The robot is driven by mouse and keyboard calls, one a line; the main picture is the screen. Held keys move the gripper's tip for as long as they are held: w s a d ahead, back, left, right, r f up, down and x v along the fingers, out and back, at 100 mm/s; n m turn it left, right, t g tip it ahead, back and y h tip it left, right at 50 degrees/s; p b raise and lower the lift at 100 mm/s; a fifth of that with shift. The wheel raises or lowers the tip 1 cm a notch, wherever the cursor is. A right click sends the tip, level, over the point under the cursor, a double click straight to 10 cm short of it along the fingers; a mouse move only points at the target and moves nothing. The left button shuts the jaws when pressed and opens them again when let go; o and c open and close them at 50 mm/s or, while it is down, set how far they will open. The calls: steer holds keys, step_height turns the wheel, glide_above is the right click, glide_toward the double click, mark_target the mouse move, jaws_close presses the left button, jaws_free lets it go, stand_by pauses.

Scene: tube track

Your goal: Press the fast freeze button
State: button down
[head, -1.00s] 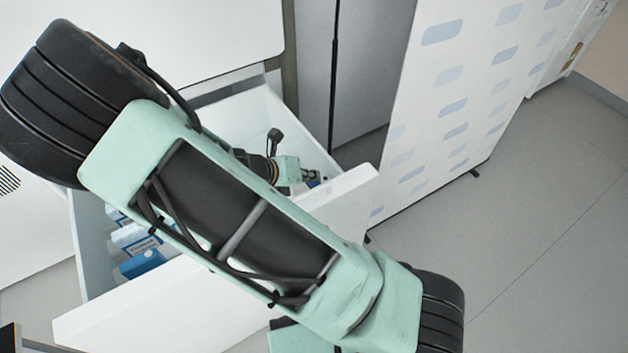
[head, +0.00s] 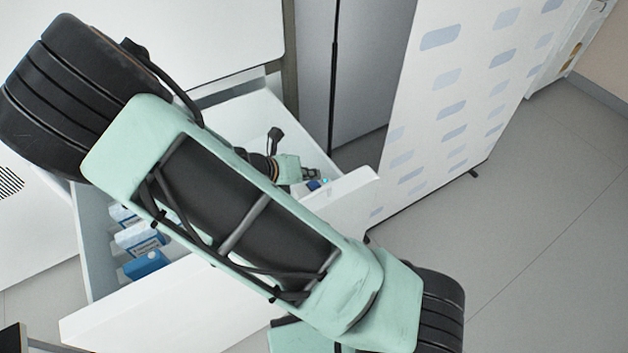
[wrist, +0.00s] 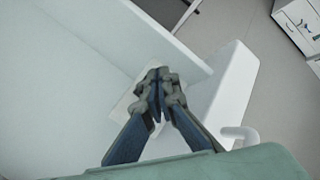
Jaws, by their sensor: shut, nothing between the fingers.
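My gripper (head: 312,176) is shut and empty, low inside the right end of an open white drawer. In the wrist view its two fingers (wrist: 158,82) meet at the tips over a pale plate (wrist: 124,103) in the drawer corner. A small cyan-lit spot (head: 327,182) shows right by the fingertips in the head view. It may be the fast freeze button, but no label can be read. The fingers cover the spot below them in the wrist view, so I cannot tell whether they touch it.
The drawer front (head: 200,285) crosses under my forearm, which hides much of the drawer. Blue and white boxes (head: 146,264) sit in its left part. A white panel with blue-grey patches (head: 455,100) stands to the right. Open grey floor (head: 530,240) lies beyond.

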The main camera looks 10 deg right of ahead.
mark_target(312, 184)
step_height(312, 184, up, 5)
steer(key=p, duration=0.5)
steer(key=shift+r, duration=0.1)
stand_by(0.5)
stand_by(0.3)
